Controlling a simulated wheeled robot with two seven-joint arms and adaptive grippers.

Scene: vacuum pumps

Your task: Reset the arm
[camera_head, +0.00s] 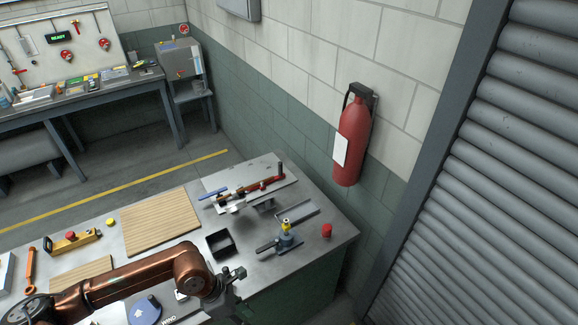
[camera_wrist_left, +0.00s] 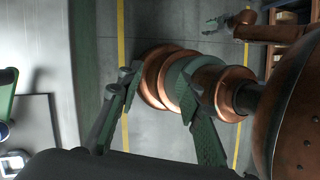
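My left arm, copper-coloured, reaches in from the lower left of the head view over the near edge of the workbench. My left gripper (camera_head: 238,303) hangs at the bench's front, dark and partly cut off by the lower edge. In the left wrist view my left gripper (camera_wrist_left: 155,78) has its two fingers apart with nothing held between them. Copper and dark rounded parts of my own body show behind and to the right of the fingers, over the floor.
A wall and a red extinguisher (camera_head: 352,138) stand behind.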

